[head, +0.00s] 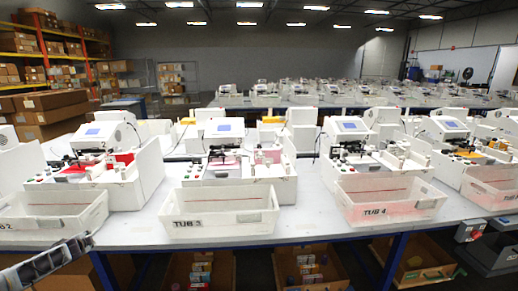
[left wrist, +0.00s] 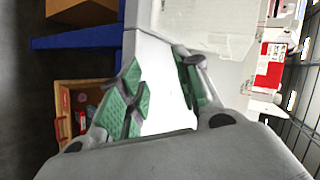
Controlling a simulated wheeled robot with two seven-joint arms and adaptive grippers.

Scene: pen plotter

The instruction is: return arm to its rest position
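My left gripper (head: 80,243) comes in at the lower left of the head view, at the front edge of the white table, below the tub marked 2 (head: 42,232). In the left wrist view the two green-padded fingers of my left gripper (left wrist: 158,65) stand apart, with only pale table surface seen between them. It holds nothing. The tub's pale side (left wrist: 215,25) shows beyond the fingers.
Tub 3 (head: 222,223) and tub 4 (head: 385,215) stand along the table front, before white plotter machines (head: 228,160). Blue table legs (head: 392,262) and wooden boxes (head: 200,275) are below. A wooden box (left wrist: 62,112) also shows in the left wrist view.

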